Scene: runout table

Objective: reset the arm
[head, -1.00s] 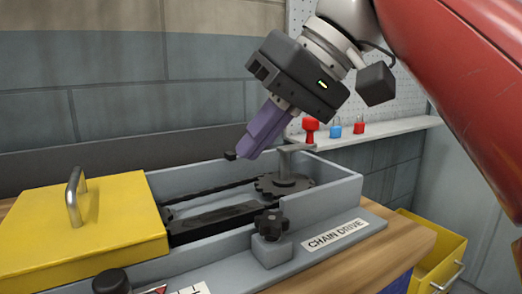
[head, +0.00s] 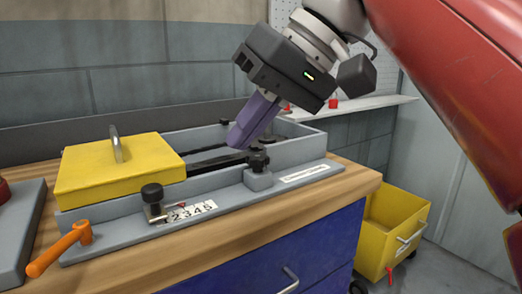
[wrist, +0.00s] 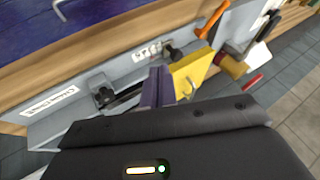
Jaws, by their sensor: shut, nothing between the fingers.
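My gripper (head: 236,143) has purple fingers that are shut with nothing between them. In the head view it hangs tilted over the grey chain drive tray (head: 318,142), in front of the tray's far part. The same shut fingers show in the wrist view (wrist: 158,72), pointing away over the bench. My red upper arm comes in from the top right. Part of the tray and its sprocket is hidden behind the fingers.
A yellow cover (head: 110,175) with a handle sits on the tray's left part. A black knob (head: 258,160), an orange lever (head: 62,248) and a number scale (head: 190,212) are along the front. A yellow bin (head: 392,235) stands on the floor at right.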

